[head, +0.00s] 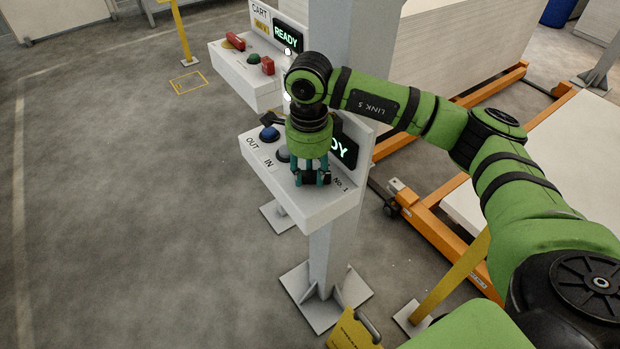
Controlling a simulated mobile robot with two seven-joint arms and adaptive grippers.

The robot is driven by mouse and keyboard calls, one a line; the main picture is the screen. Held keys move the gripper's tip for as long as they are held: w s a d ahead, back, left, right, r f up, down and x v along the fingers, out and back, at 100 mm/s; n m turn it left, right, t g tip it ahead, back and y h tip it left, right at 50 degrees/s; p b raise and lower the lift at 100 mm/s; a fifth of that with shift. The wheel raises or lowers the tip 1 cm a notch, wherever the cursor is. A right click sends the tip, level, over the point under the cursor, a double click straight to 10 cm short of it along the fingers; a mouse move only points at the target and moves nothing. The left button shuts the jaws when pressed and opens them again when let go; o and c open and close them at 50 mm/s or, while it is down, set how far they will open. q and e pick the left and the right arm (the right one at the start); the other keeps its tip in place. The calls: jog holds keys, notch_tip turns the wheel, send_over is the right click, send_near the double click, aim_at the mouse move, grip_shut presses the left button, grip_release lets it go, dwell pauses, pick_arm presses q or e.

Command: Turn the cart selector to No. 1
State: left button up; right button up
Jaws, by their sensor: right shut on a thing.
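My right gripper (312,179) points down over the near control box (318,208), at the end of its top panel. It is shut on the cart selector, which the fingers mostly hide, so I cannot read which way the selector points. The label "No. 1" (341,184) shows on the panel just right of the fingers. My left gripper is not in view.
A blue button (269,133) and a grey button (283,154) sit left of the gripper, by "OUT" and "IN". A second control box (239,78) with a "READY" display stands farther back. A grey post (320,262) carries the near box. Orange frames lie at right; left floor is clear.

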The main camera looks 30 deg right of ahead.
aim_at(309, 175)
jog(key=shift+w+m+b, duration=0.1)
jog(key=shift+m+b, duration=0.5)
jog(key=shift+m, duration=0.4)
jog(key=o, duration=1.1)
jog(key=shift+o, duration=0.2)
notch_tip(309, 175, up, 12)
